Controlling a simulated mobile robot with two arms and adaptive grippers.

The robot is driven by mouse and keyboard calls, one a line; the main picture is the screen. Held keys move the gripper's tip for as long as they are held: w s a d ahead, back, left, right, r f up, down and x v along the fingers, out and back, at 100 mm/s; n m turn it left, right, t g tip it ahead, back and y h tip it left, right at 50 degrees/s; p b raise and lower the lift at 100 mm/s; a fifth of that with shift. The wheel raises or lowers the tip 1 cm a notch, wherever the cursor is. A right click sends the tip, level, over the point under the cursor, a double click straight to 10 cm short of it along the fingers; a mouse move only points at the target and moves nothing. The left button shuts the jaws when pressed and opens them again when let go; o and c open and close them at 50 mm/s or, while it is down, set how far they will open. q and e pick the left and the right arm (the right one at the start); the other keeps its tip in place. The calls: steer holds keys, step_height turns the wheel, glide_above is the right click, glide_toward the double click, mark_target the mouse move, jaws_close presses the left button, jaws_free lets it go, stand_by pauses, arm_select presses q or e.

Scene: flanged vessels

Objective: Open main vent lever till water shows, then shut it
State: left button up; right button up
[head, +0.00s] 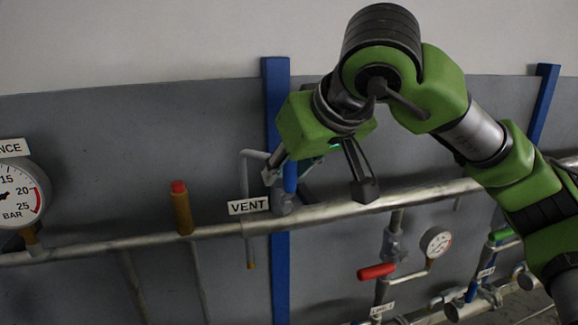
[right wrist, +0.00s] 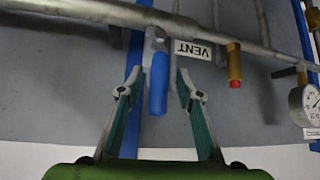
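The vent lever has a blue handle (head: 290,177) that stands up from its valve (head: 283,204) on the main pipe, beside the VENT label (head: 248,206). In the right wrist view the blue handle (right wrist: 158,84) lies between the two fingers, with a gap on each side. My right gripper (head: 318,183) is open around the handle and does not appear to touch it. The thin bent vent pipe (head: 245,185) points down to a brass end (head: 251,265). No water shows at that end. My left gripper is not in view.
A pressure gauge (head: 17,193) and a red-tipped brass fitting (head: 181,207) stand on the pipe (head: 110,244) at the left. A blue post (head: 280,290) runs behind the valve. Lower right are a red lever (head: 376,271), a small gauge (head: 435,242) and a green lever (head: 501,235).

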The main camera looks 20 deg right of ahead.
steer(key=shift+r, duration=0.15)
steer(key=v, duration=1.2)
